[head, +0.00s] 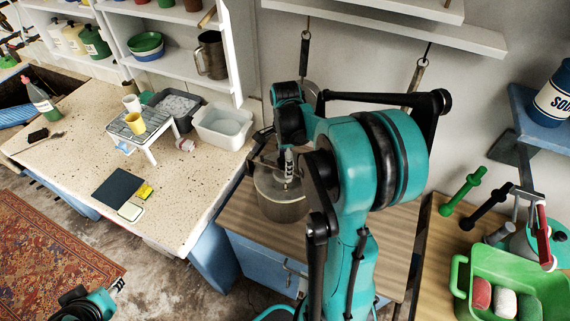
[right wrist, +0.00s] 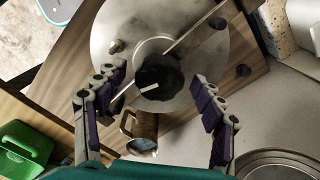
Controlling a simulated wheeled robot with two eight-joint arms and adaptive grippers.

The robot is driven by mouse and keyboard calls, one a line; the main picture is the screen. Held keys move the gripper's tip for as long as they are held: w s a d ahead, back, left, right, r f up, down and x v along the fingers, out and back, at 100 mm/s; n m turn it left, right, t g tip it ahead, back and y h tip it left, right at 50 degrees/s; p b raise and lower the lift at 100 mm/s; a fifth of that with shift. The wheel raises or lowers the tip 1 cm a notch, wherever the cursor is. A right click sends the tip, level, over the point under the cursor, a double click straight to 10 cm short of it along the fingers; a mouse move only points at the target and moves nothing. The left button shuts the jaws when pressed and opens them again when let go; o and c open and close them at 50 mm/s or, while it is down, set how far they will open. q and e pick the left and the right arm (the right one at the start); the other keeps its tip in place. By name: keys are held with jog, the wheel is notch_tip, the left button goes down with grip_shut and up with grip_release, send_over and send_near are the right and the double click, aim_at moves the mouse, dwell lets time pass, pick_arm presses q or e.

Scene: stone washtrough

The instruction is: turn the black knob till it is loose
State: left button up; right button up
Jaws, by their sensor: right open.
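The black knob (right wrist: 160,82), with a white pointer mark, sits at the centre of a round grey metal lid (right wrist: 105,40) in the right wrist view. In the head view the metal drum (head: 278,205) stands on the wooden cabinet top, and I cannot make out the knob there. My right gripper (right wrist: 162,88) is open, its purple-padded fingers on either side of the knob and apart from it. My left gripper (head: 117,285) is low at the bottom left of the head view, far from the drum; its jaws are too small to judge.
A long thin bar (right wrist: 196,27) crosses the lid. A metal mug (right wrist: 142,132) shows below the lid's edge. A speckled counter (head: 75,165) with a small rack and a white tub (head: 222,126) lies left of the drum. A green crate (head: 460,275) is at the right.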

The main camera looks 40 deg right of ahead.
jog(key=c, duration=0.9)
jog(key=n, duration=0.4)
jog(key=shift+n, duration=0.4)
jog(key=n, duration=0.3)
jog(key=shift+o, duration=0.2)
jog(key=n, duration=0.3)
jog(key=shift+n, duration=0.3)
jog(key=n, duration=0.4)
jog(key=shift+n, duration=0.3)
jog(key=o, duration=0.9)
jog(key=shift+c, duration=0.2)
